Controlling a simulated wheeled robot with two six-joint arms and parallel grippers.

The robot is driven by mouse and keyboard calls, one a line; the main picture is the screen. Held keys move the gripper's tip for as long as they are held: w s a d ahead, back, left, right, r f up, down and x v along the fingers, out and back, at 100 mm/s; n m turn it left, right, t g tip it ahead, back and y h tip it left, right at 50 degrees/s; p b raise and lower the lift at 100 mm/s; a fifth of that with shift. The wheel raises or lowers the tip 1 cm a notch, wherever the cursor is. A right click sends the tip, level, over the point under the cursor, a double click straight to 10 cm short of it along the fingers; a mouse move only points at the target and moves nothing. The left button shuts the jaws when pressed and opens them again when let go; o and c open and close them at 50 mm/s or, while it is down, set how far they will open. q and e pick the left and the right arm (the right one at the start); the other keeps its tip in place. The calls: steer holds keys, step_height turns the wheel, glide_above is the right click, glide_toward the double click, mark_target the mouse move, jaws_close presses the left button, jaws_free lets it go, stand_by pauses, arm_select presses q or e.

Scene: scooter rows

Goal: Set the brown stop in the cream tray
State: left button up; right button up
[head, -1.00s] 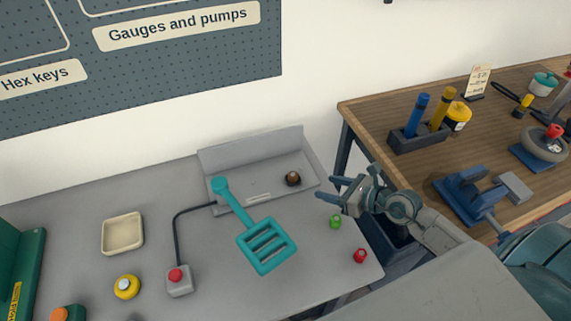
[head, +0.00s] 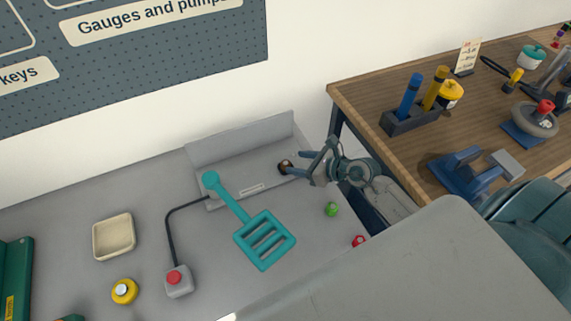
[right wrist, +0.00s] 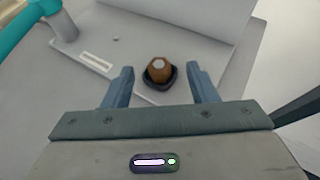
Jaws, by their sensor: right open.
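The brown stop (head: 285,166) sits in a dark round holder on the grey fixture plate near its back wall. It also shows in the right wrist view (right wrist: 159,70), upright with a pale top. My right gripper (head: 290,164) is open, its two fingers on either side of the stop and a little short of it in the wrist view (right wrist: 160,82). I cannot tell whether a finger touches it. The cream tray (head: 114,238) is empty on the grey bench at the left. My left gripper is not in view.
A teal slotted paddle (head: 264,240) lies between the fixture and the front of the bench. Green (head: 332,209) and red (head: 358,241) stops lie at the right.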

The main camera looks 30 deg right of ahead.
mark_target(288, 164)
steer(key=shift+s+f+p+x, duration=0.1)
steer(key=shift+f+p+x, duration=0.1)
steer(key=shift+x, duration=0.55)
steer(key=shift+s+f+p+x, duration=0.1)
steer(key=shift+p+x, duration=0.05)
steer(key=shift+x, duration=0.65)
steer(key=shift+s+f+p+x, duration=0.1)
steer(key=shift+f+p+x, duration=0.1)
steer(key=shift+x, duration=0.55)
steer(key=c, duration=1)
steer(key=shift+c, duration=0.3)
